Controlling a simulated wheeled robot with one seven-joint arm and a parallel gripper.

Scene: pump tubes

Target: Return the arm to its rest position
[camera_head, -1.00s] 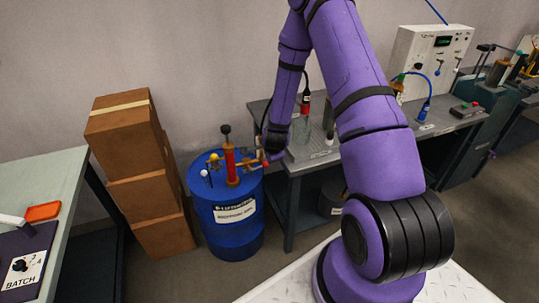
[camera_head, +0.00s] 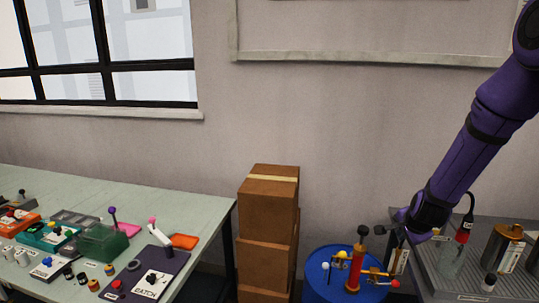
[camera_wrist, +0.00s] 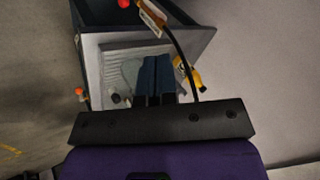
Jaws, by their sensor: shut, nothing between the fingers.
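My purple arm comes in at the right of the head view and slopes down to the left. My gripper (camera_head: 393,229) is at its lower end, just right of and above the red pump (camera_head: 356,262) on the blue drum (camera_head: 317,270). In the wrist view the two dark fingers of my gripper (camera_wrist: 155,68) are together, with nothing held between them. Beyond them in that view is a grey worktop (camera_wrist: 95,55). Whether the gripper touches anything is hard to tell in the head view.
Stacked brown boxes (camera_head: 268,205) stand left of the drum. A pale green bench (camera_head: 195,205) with several small devices is at the left. A grey table (camera_head: 510,227) with a bottle (camera_head: 452,260) and a metal canister (camera_head: 500,245) is at the right, close to my gripper.

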